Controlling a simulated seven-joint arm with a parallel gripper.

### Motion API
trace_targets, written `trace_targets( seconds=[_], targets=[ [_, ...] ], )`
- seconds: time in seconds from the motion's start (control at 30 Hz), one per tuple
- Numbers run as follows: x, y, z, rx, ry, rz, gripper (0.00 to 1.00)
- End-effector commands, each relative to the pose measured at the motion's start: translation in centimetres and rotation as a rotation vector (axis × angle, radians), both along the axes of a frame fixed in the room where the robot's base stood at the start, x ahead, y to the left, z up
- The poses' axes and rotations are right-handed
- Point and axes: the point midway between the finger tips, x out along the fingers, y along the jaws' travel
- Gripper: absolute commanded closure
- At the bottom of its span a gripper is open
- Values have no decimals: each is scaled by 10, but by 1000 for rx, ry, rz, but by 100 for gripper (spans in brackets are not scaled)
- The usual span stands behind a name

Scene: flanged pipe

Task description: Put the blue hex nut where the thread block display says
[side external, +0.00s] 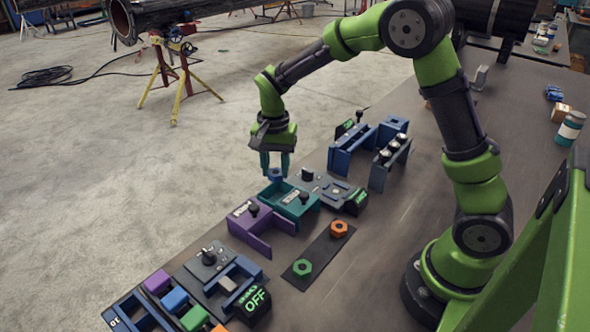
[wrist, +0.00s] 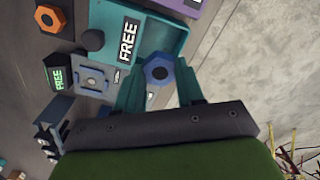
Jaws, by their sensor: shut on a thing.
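My gripper (side external: 275,163) points down and is shut on the blue hex nut (side external: 275,174), just above the far-left edge of the teal tray (side external: 302,213). In the wrist view the nut (wrist: 158,72) sits between my two teal fingers (wrist: 158,92) and overlaps the edge of the teal tray (wrist: 172,38). That tray carries a label reading FREE (wrist: 129,41). A small green-lit display (wrist: 58,79) beside a grey plate block (wrist: 92,80) also reads FREE; it shows in the side view (side external: 356,201), its text too small there to read surely.
A purple tray (side external: 247,229) adjoins the teal one. A dark mat (side external: 322,250) holds an orange nut (side external: 339,228) and a green nut (side external: 302,268). A display reading OFF (side external: 254,302) stands at the front. Blue brackets (side external: 350,150) stand to the right of my gripper.

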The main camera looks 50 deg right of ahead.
Motion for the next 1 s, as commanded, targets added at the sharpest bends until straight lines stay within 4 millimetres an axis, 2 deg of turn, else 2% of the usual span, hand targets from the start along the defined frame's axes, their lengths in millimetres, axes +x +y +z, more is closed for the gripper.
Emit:
trace_targets(
  seconds=[0.6, 1.0],
  targets=[
    [0, 0, -30, 1, 1, -1, 84],
    [0, 0, -33, 0, -1, -1, 84]
  ],
)
